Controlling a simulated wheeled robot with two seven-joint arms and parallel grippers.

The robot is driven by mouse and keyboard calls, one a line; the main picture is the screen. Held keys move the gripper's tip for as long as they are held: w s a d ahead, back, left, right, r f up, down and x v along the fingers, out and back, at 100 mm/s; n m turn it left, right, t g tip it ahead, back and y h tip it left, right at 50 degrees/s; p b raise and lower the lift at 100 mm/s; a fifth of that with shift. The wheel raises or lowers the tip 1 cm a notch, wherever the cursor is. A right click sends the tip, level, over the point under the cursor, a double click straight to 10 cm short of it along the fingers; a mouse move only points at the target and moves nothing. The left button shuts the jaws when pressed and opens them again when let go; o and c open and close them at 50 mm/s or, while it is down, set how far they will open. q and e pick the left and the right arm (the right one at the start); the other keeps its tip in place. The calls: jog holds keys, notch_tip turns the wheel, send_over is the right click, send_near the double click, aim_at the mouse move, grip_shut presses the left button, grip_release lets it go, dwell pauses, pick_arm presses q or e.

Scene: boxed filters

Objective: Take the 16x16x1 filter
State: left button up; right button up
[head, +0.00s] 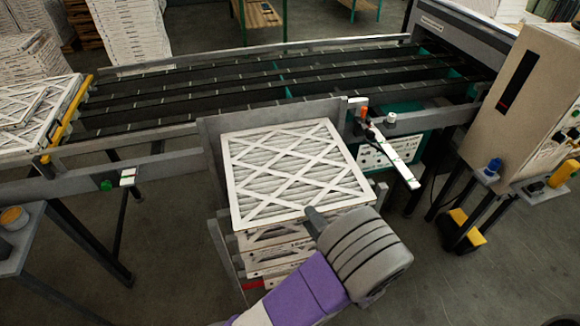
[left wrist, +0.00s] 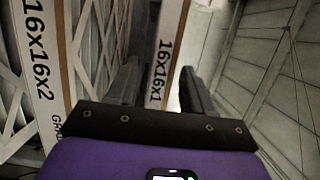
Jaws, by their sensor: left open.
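The 16x16x1 filter shows in the left wrist view as a white edge with black lettering (left wrist: 166,65), lying between my two dark fingers in the picture. I cannot tell whether the fingers reach around it. A thicker 16x16x2 filter (left wrist: 38,70) is beside it on the left. In the head view a stack of white-framed filters (head: 290,165) has a large pleated one on top, and edges of others show below. My left gripper (head: 316,220) is at the stack's front right corner, mostly hidden by my grey wrist. In the left wrist view its fingers (left wrist: 158,75) are apart.
The stack stands against a grey metal plate (head: 210,140). Behind it runs a slatted conveyor (head: 240,85) into a machine. A beige control box (head: 525,100) stands right. A flat white bar (head: 395,160) juts out right of the stack. More filters (head: 35,105) lie far left.

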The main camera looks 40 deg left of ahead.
pick_arm(q)
jog(key=x, duration=0.2)
jog(key=shift+w+a, duration=0.1)
jog(key=shift+a, duration=0.25)
grip_shut()
